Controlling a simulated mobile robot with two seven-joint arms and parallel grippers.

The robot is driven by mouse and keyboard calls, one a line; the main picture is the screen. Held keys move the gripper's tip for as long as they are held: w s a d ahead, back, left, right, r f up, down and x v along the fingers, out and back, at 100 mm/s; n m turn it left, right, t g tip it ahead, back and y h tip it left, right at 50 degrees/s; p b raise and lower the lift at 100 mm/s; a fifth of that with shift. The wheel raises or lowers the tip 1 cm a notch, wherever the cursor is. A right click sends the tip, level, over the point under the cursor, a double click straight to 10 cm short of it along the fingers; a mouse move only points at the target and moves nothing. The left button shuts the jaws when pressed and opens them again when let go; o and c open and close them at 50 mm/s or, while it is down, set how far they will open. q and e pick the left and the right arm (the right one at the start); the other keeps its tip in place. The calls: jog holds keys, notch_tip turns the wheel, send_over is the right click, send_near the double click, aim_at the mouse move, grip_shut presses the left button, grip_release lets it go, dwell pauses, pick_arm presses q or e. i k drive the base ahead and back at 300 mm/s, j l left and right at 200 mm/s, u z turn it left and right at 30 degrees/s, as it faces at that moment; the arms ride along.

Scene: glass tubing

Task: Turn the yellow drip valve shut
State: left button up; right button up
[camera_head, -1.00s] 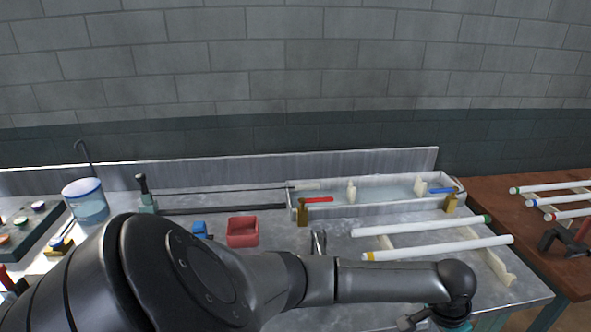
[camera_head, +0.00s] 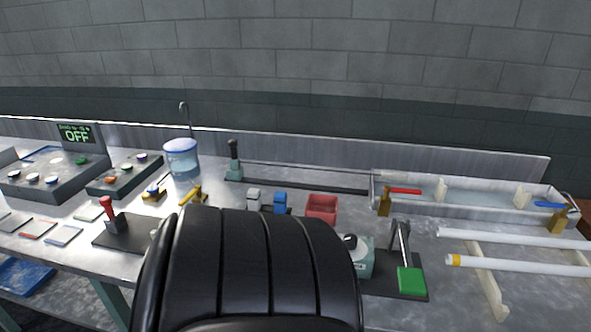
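A yellow lever-like piece (camera_head: 192,194) lies in front of the clear water bucket (camera_head: 181,158) with the blue rim, on the metal bench. It looks like the drip valve, but it is too small to tell how far its handle is turned. A small yellow block with a dark blue top (camera_head: 154,192) sits to its left. Neither of my grippers is in view.
A control box with an OFF display (camera_head: 75,134) stands at the left. A red-handled lever (camera_head: 110,214) stands on a dark plate. A red bin (camera_head: 321,208), a green pad (camera_head: 410,281), a water trough (camera_head: 460,202) and white tubes (camera_head: 515,265) are to the right.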

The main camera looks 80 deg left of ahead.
aim_at(197, 190)
jog(key=i+j+u, duration=0.2)
jog(key=u, duration=0.15)
jog(key=i+u, duration=0.4)
jog(key=u, duration=1.7)
